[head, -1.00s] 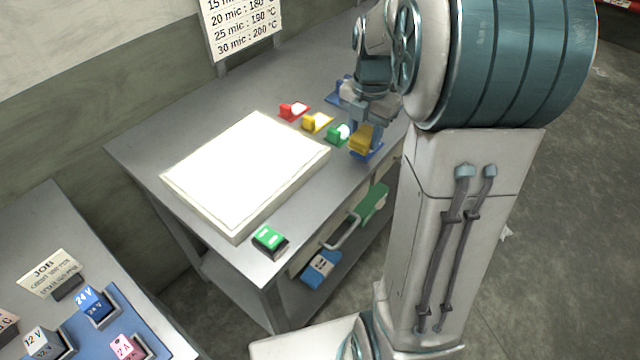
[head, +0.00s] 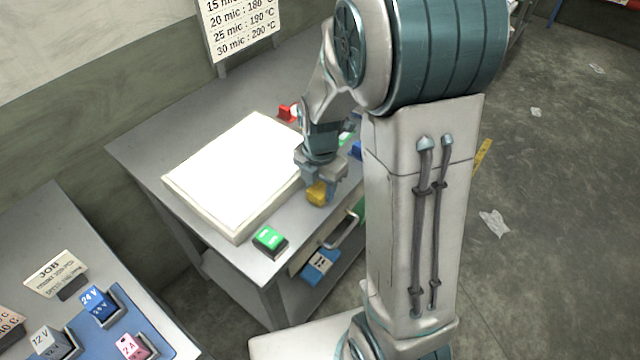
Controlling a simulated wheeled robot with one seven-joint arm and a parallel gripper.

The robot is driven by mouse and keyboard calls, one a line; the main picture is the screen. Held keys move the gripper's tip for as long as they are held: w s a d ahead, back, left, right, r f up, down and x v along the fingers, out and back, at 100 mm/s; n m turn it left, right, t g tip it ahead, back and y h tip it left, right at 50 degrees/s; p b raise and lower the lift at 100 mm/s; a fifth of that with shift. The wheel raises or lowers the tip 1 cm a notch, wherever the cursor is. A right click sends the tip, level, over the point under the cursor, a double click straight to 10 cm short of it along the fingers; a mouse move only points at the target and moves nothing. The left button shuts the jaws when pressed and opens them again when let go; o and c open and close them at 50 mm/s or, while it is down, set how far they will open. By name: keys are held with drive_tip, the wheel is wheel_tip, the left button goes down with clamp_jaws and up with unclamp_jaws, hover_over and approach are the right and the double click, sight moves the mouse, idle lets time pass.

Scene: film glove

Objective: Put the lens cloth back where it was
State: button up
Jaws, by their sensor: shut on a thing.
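My gripper (head: 320,182) is shut on a small yellow piece (head: 317,194), which looks like the lens cloth. It holds the piece near the right edge of the glowing white light panel (head: 230,170), above the front part of the grey bench. I cannot tell whether the piece touches the bench top. Part of it is hidden by the fingers. A red holder (head: 286,114) stands behind my arm, and a bit of blue (head: 356,150) shows at the right. My arm hides most of the row of coloured holders.
A green block (head: 269,240) sits at the bench's near corner. A drawer handle (head: 345,232) and a blue item (head: 320,263) are below the bench edge. A second table at lower left carries a blue tray (head: 110,335) with labelled blocks. Bench top between panel and green block is clear.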

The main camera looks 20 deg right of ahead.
sight(320, 188)
drive_tip(key=shift+f, duration=0.1)
drive_tip(key=o, duration=0.5)
drive_tip(key=shift+f, duration=0.1)
drive_tip(key=shift+c, duration=0.2)
drive_tip(key=o, duration=0.4)
wheel_tip(320, 188, up, 12)
drive_tip(key=shift+s+d+r+m+t, duration=0.1)
drive_tip(key=shift+s+r+m+t, duration=0.35)
drive_tip(key=shift+s+m, duration=2.85)
drive_tip(key=shift+s+r+m+t, duration=0.45)
drive_tip(key=shift+s+m, duration=0.9)
drive_tip(key=shift+m, duration=3.75)
drive_tip(key=shift+s+d+r+m+t, duration=0.15)
drive_tip(key=shift+s+m+t, duration=0.45)
drive_tip(key=shift+s+m, duration=2.7)
drive_tip(key=shift+w+a+m, duration=0.1)
drive_tip(key=shift+w+m, duration=0.8)
drive_tip(key=shift+w, duration=0.05)
